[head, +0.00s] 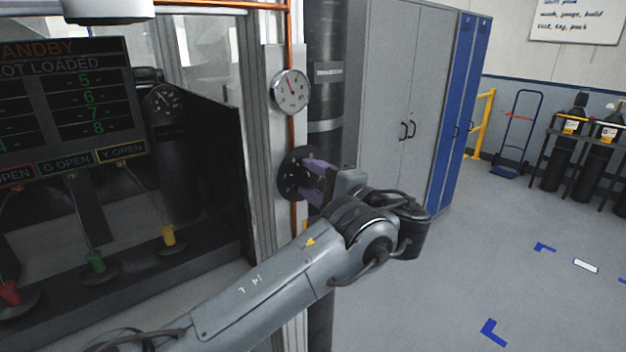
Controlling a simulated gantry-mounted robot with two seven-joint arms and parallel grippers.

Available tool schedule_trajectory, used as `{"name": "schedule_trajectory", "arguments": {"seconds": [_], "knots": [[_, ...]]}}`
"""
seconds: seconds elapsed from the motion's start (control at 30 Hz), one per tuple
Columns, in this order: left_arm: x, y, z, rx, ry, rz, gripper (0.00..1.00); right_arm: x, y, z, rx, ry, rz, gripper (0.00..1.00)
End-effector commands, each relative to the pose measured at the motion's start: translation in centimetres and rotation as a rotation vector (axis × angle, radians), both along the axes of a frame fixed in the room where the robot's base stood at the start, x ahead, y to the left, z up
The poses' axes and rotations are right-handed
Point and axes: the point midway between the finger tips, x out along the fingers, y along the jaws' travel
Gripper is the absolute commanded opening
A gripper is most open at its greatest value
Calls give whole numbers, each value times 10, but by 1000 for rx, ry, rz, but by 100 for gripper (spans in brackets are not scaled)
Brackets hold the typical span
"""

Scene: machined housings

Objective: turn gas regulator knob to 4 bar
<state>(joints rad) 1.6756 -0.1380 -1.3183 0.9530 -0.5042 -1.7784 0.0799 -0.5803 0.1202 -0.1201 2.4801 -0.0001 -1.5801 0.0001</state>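The regulator knob (287,176) is a dark round disc on the copper pipe, at the frame's edge post. A round white pressure gauge (290,91) sits above it; its red needle points up and slightly left, and its numbers are too small to read. My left gripper (308,182), with purple fingers, is at the front of the knob and covers its right part. The fingers appear to touch the knob, but whether they are closed on it is hidden. My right gripper is not in view.
A dark cylinder (326,70) and grey cabinet (395,90) stand behind the knob. Open floor (480,240) lies to the right, with gas bottles (562,155) beyond.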

Motion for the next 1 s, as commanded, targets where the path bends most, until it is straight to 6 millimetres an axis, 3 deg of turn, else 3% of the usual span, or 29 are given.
{"name": "schedule_trajectory", "arguments": {"seconds": [0.03,0.13,0.67,1.0], "knots": [[0,0,0,-1,0,-1,57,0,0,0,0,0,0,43],[0,0,0,-1,0,-1,70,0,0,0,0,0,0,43],[0,0,-1,-33,-26,0,70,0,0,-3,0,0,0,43],[0,0,-3,-343,-266,0,70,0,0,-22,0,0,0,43]]}}
